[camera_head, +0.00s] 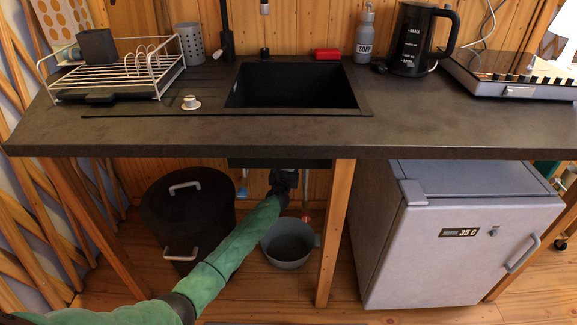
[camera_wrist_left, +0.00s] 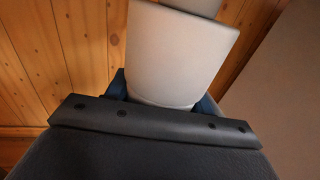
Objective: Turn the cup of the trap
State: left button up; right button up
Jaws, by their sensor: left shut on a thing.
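The cup of the trap (camera_wrist_left: 178,55) is a pale grey, smooth, tapered piece in the left wrist view. A further pale part (camera_wrist_left: 195,5) shows at the top edge. My left gripper (camera_head: 284,178) reaches under the sink (camera_head: 290,103) in the head view. In the left wrist view its dark blue fingers (camera_wrist_left: 162,95) lie on both sides of the cup and are shut on it. In the head view the cup is hidden behind my gripper and the counter. My right gripper is in neither view.
A grey bucket (camera_head: 289,256) stands on the floor below the sink. A black bin (camera_head: 187,195) stands to its left. A wooden post (camera_head: 336,230) and a grey fridge (camera_head: 465,250) stand to the right. The counter (camera_head: 430,125) overhangs my left arm.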

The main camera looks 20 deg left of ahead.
pick_arm(q)
jog(key=shift+s+a+f+n+g+y+p, duration=0.1)
jog(key=shift+n+g+y+p, duration=0.1)
jog(key=shift+n+y, duration=0.4)
jog(key=shift+f+n+g+y+p, duration=0.15)
jog(key=shift+n+y, duration=0.15)
jog(key=shift+y, duration=0.5)
jog(key=shift+r, duration=0.1)
jog(key=o, duration=1)
jog(key=shift+r, duration=0.1)
jog(key=shift+p+v, duration=0.55)
jog(key=shift+v, duration=3.35)
